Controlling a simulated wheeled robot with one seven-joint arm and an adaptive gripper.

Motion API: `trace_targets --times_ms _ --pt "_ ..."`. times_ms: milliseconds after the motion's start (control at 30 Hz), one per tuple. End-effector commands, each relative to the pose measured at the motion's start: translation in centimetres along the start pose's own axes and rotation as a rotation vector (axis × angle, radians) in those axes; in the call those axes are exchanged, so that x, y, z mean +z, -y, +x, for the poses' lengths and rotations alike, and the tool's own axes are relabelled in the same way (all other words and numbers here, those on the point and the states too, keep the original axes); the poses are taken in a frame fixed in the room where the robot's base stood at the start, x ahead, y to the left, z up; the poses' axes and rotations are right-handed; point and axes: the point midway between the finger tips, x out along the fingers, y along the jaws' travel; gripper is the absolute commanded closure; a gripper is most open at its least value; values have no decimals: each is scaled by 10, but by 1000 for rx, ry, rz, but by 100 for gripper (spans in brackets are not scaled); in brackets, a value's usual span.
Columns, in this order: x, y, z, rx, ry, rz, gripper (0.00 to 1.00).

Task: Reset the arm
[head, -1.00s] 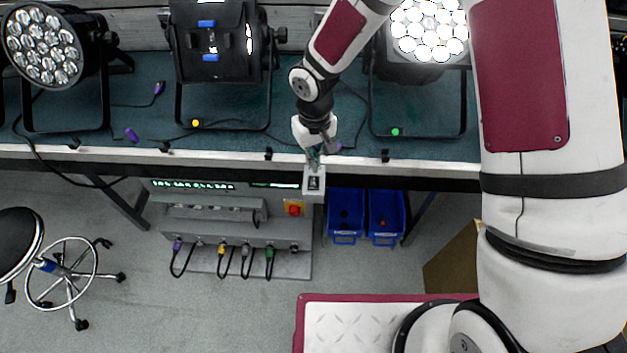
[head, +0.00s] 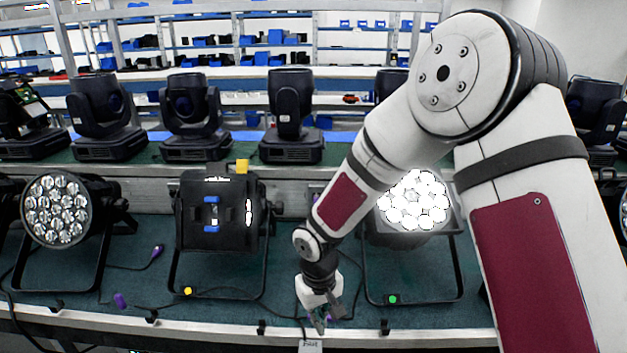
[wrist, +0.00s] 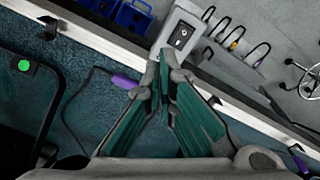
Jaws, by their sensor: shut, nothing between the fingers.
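My gripper (head: 318,324) is at the front edge of the bench, at the end of my arm reaching down. In the wrist view its two green-padded fingers (wrist: 167,70) come together at the tips and hold nothing. Just beyond the tips is a grey switch box (wrist: 178,38) with a black rocker switch, fixed at the bench edge. In the head view only the top of this box (head: 310,346) shows at the bottom edge. I cannot tell whether the fingertips touch the box.
A lit par can (head: 414,203) stands behind my arm on the right. An unlit par can (head: 57,210) and a black fixture (head: 217,222) stand to the left. Purple-ended cables (wrist: 125,83) lie on the bench. Blue bins (wrist: 131,18) sit beyond the bench edge.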

Motion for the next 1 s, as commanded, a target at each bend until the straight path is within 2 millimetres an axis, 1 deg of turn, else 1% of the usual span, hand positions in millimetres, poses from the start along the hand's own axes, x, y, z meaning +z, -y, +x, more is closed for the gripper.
trace_targets --times_ms 33,200,300,367,400,467,500,600,667,800,900,1000 --pt "3 -12 -21 22 -16 15 100" --pt "26 -48 -85 86 -53 76 100" --pt "45 -65 -120 115 -74 114 100" --pt "57 -73 -140 128 -88 138 100" --pt "66 -78 -152 137 -97 156 100" --pt "80 -84 -171 147 -112 181 100" --pt "90 -88 -182 152 -120 199 100" --pt "116 -95 -208 161 -146 242 100" --pt "132 -98 -222 163 -163 268 100" --pt "171 -99 -249 159 -204 326 100" --pt "198 -96 -264 148 -238 365 100" --pt "224 -92 -275 130 -274 401 100"
